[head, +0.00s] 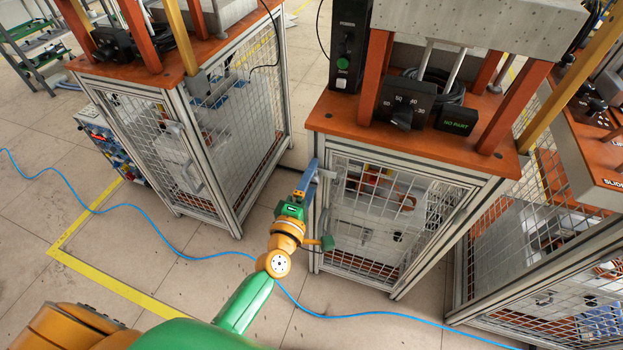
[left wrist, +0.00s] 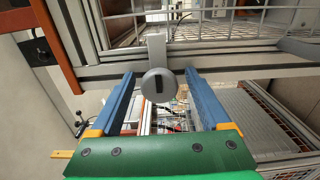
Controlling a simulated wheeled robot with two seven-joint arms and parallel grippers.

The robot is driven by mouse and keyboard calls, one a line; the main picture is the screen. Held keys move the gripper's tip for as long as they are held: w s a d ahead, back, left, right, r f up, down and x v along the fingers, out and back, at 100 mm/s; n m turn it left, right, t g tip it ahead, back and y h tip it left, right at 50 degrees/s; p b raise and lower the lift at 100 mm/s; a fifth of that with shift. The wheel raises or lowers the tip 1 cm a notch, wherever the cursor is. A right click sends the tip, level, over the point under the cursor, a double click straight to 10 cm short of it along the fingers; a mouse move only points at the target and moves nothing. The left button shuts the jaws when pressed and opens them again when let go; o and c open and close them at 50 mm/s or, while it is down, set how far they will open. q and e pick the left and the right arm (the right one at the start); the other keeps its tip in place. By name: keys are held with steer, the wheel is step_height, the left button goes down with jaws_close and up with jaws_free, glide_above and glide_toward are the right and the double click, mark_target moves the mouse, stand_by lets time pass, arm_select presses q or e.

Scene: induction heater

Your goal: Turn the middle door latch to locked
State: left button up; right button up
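The middle door (head: 365,236) is a wire-mesh panel in an aluminium frame under an orange top, and it looks closed. My left gripper (head: 309,172) is at its upper left corner. In the left wrist view, the latch (left wrist: 158,86) is a round grey knob with a dark slot, on a pale bracket at the frame rail. My left gripper (left wrist: 160,76) shows there with its two blue fingers apart, one on each side of the knob. Gaps show between fingers and knob. In the head view the latch is hard to make out beside the fingers. My right gripper is not in view.
A similar caged station (head: 180,150) stands at the left and another (head: 540,270) at the right. The middle station's top bears a dial box (head: 405,103) and a "NO PART" display (head: 457,120). A blue hose (head: 150,226) crosses the open tiled floor at the left.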

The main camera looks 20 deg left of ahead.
arm_select(q)
steer(key=s, duration=0.7)
steer(key=shift+a, duration=0.15)
